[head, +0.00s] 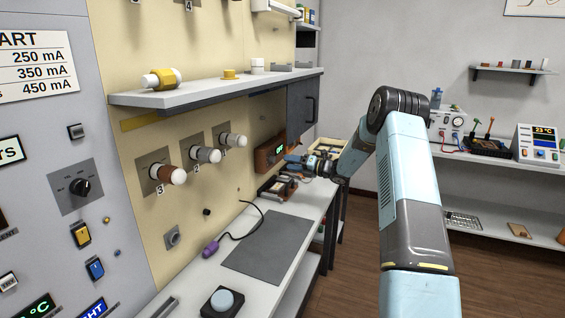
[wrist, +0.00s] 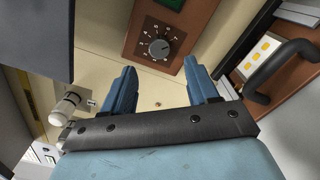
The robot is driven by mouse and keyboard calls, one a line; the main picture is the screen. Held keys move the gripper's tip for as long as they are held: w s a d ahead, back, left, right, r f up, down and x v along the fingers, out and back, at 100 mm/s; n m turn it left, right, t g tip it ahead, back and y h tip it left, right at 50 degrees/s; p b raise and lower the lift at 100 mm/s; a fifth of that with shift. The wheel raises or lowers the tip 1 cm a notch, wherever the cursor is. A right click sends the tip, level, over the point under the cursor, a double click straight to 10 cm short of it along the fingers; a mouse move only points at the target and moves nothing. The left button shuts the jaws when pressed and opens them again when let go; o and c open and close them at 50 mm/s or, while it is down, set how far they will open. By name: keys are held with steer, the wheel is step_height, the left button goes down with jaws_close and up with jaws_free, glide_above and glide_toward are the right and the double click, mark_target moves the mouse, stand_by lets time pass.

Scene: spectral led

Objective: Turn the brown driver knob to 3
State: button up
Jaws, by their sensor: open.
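The brown driver (head: 266,154) is a box with a green-lit display on the cream wall, under the shelf, in the head view. The knob's setting is too small to read for certain. My gripper (head: 290,160) is in front of the driver in the head view. In the wrist view my gripper (wrist: 159,68) has its two blue fingers open and apart, with nothing between them. The knob shows beyond the fingertips, between their lines, and looks untouched.
A grey shelf (head: 210,93) juts out above the driver, with a dark cabinet (head: 302,106) at its right end. White-capped wall knobs (head: 205,155) stick out to the left. The bench below holds a grey mat (head: 268,247) and a purple-handled cable (head: 211,248).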

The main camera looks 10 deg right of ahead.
mark_target(272, 159)
steer(key=x, duration=0.6)
steer(key=shift+a, duration=0.15)
steer(key=shift+w, duration=0.15)
